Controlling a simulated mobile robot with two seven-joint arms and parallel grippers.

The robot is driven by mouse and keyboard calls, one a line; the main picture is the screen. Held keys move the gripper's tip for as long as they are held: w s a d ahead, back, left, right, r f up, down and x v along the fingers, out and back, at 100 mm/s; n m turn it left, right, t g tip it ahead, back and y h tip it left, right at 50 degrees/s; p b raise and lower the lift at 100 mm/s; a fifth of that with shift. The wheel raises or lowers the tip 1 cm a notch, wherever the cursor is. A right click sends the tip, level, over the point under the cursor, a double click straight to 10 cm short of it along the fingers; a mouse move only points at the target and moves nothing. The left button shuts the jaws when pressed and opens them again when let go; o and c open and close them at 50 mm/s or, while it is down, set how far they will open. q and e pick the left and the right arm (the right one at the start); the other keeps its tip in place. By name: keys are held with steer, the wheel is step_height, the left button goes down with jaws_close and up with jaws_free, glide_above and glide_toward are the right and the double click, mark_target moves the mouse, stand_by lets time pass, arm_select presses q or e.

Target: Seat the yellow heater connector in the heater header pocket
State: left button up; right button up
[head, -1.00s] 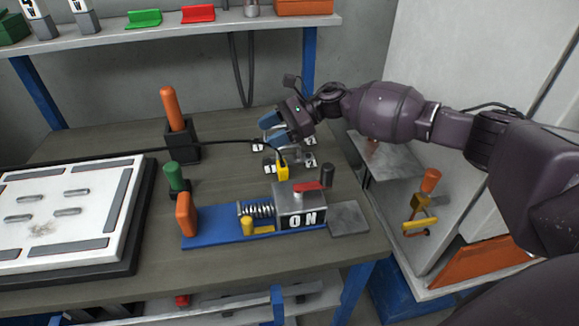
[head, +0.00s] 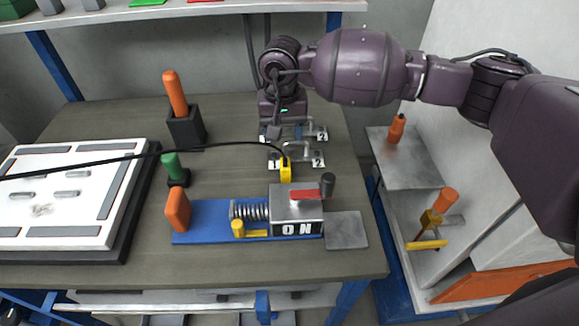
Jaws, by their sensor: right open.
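The yellow connector (head: 286,171) stands just behind the grey box marked ON, at the end of a black cable that runs off to the left. Grey metal brackets with number tags 1 and 2 (head: 296,156) are right behind it. I cannot make out which part is the heater header pocket, or whether the connector sits in it. My right gripper (head: 285,132) is open, beyond the connector and apart from it, over the rear brackets. Its fingers are partly hidden by its own hand. My left gripper is not in view.
A blue base (head: 205,220) carries the ON box (head: 297,215), a spring and a red lever. Orange (head: 176,95) and green (head: 171,167) handles stand to the left, near a white plate (head: 70,155). The black cable crosses the table. Bare tabletop lies at back left.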

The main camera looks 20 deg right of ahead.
mark_target(285, 162)
steer(key=shift+a+f, duration=0.1)
steer(key=shift+f, duration=0.35)
steer(key=shift+d+f+b, duration=0.2)
steer(key=shift+f+b, duration=0.15)
steer(key=shift+f, duration=4.5)
